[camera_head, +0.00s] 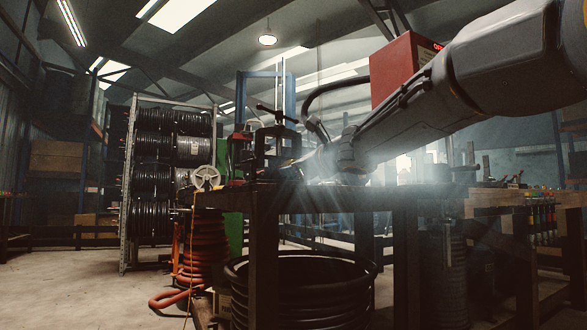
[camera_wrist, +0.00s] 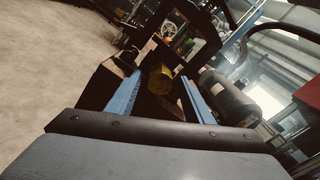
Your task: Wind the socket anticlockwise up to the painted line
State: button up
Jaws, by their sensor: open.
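My gripper (camera_wrist: 160,88) is open; its two blue fingers stand apart in the wrist view. No painted line can be made out. In the head view my arm reaches in from the right, and its wrist end is low over the dark bench (camera_head: 330,196), beside a black upright frame with a screw handle (camera_head: 276,118). The fingertips are not clear there.
A dark cylinder (camera_wrist: 229,97) lies just right of my fingers in the wrist view. A pale handwheel (camera_head: 206,178) stands at the bench's left end. A red box (camera_head: 402,70) rises behind my arm. Hose reels (camera_head: 172,150) stand left; open floor lies front left.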

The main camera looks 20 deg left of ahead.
jog(key=v, duration=0.5)
jog(key=shift+s+d, duration=0.25)
